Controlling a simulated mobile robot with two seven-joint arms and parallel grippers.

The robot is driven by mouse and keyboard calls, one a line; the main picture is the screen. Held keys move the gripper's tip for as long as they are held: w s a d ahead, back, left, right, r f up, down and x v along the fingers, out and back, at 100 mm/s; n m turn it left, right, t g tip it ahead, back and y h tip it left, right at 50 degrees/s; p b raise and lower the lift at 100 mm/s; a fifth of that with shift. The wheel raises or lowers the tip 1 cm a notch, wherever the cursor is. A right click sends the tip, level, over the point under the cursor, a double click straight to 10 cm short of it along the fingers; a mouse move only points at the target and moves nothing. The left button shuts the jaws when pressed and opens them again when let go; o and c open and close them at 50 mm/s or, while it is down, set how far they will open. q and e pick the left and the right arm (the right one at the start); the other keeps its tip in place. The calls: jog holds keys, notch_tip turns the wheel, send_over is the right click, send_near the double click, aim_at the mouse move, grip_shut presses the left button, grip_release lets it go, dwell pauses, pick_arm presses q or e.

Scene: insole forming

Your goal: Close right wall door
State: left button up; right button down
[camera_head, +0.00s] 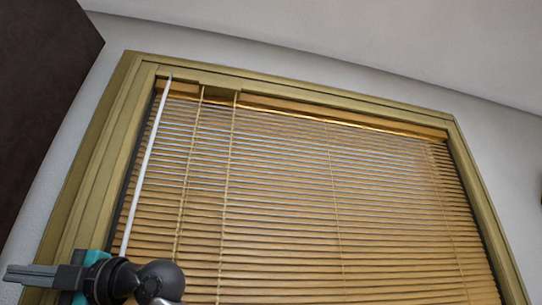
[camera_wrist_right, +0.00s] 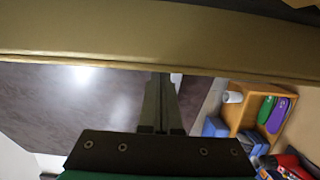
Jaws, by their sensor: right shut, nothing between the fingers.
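A dark brown flat panel (camera_head: 40,90) fills the upper left of the head view; I cannot tell for sure that it is the right wall door. A dark brown surface (camera_wrist_right: 70,105) also lies at the left of the right wrist view, with a bright glare on it. My right gripper (camera_head: 10,274) is at the lower left of the head view, pointing left, below the panel and apart from it in the picture. In the right wrist view its fingers (camera_wrist_right: 162,80) are together and empty, their tips near a tan edge. My left gripper is not in view.
A window with wooden blinds (camera_head: 300,190) in an olive-tan frame (camera_head: 470,175) fills most of the head view. In the right wrist view a tan band (camera_wrist_right: 120,35) crosses the top. An orange shelf (camera_wrist_right: 237,112) with a white cup (camera_wrist_right: 233,97) and green and purple items stands at right.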

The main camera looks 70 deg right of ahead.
jog(key=shift+s, duration=0.1)
jog(key=b+v, duration=0.4)
jog(key=v, duration=1.1)
jog(key=w+a+f+n+g+h+b, duration=0.35)
jog(key=w+a+n+b, duration=0.2)
jog(key=a+n, duration=0.95)
jog(key=w+a+f+p, duration=0.1)
jog(key=w+f+p, duration=0.1)
jog(key=w, duration=0.4)
jog(key=w+a+f+n+p, duration=0.1)
jog(key=w+f+p, duration=0.1)
jog(key=w, duration=0.5)
jog(key=shift+w+n+t+p, duration=0.3)
jog(key=shift+t+p, duration=0.15)
jog(key=shift+y, duration=0.25)
